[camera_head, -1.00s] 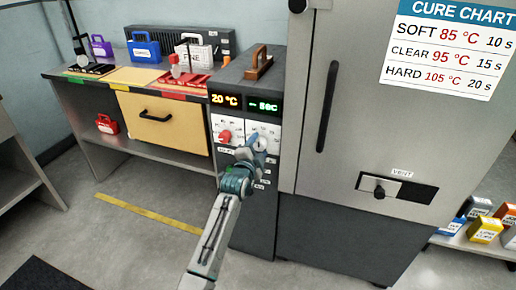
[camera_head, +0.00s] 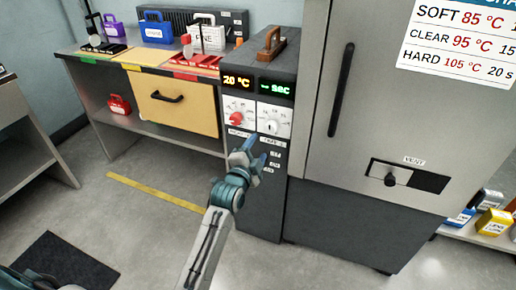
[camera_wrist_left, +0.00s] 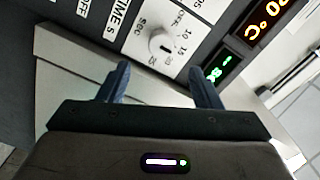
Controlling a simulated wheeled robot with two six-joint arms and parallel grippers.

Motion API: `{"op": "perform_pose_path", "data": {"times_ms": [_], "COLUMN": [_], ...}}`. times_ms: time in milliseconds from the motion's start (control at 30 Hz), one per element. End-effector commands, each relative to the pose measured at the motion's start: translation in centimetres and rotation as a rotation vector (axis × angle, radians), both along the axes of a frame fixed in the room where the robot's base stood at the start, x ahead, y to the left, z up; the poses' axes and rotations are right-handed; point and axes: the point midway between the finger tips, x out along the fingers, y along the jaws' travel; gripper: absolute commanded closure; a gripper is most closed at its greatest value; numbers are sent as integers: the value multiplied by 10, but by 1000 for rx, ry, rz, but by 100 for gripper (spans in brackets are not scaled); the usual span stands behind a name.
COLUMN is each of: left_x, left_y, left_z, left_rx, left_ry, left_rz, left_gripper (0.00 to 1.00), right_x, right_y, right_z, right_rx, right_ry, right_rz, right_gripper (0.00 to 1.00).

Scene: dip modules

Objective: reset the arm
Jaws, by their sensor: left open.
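My left gripper (camera_head: 253,153) is open and empty in front of the dark control panel (camera_head: 262,200), just below its two dials. In the left wrist view its two blue fingers (camera_wrist_left: 160,85) stand apart with nothing between them. The white time dial (camera_wrist_left: 160,43) lies beyond the fingertips, apart from them. In the head view the red dial (camera_head: 236,118) and the white time dial (camera_head: 271,125) sit under an orange display reading 20 °C and a green display. My right gripper is not in view.
A large grey cabinet (camera_head: 380,90) with a long handle and a vent slider (camera_head: 390,180) stands to the right. A bench with a yellow drawer (camera_head: 178,107) and coloured boxes is at the left. A yellow strip (camera_head: 155,192) marks open floor.

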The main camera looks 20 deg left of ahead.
Motion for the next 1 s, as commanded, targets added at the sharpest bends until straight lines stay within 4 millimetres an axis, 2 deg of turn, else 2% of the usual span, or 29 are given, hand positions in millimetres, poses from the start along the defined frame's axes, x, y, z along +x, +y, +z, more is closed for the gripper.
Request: {"op": "perform_pose_path", "data": {"times_ms": [267, 367, 467, 567, 600, 667, 700, 767, 800, 867, 900, 967, 1000], "left_x": [0, -1, -8, -28, -40, -60, -77, -103, -122, -154, -177, -213, -237], "left_y": [0, 1, 4, 9, 11, 15, 18, 22, 25, 30, 33, 38, 41], "left_z": [-2, -20, -66, -134, -163, -204, -231, -269, -293, -327, -348, -378, -395], "left_rx": [-2, -27, -95, -195, -240, -304, -344, -403, -441, -493, -527, -574, -605], "left_ry": [5, 48, 152, 301, 365, 456, 515, 600, 655, 736, 787, 862, 908], "left_rz": [0, 1, 11, 40, 57, 89, 113, 155, 185, 235, 272, 330, 371], "left_gripper": [41, 41, 41, 41, 41, 41, 41, 41, 41, 41, 41, 41, 41], "right_x": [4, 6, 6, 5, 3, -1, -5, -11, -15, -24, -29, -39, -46], "right_y": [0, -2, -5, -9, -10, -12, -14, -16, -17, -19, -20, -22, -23], "right_z": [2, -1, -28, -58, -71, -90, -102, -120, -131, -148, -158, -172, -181], "right_rx": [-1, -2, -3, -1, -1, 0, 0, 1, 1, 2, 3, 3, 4], "right_ry": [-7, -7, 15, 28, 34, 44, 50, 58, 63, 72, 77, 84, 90], "right_rz": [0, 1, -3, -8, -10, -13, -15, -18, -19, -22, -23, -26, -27], "right_gripper": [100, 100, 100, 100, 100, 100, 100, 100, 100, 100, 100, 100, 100]}}
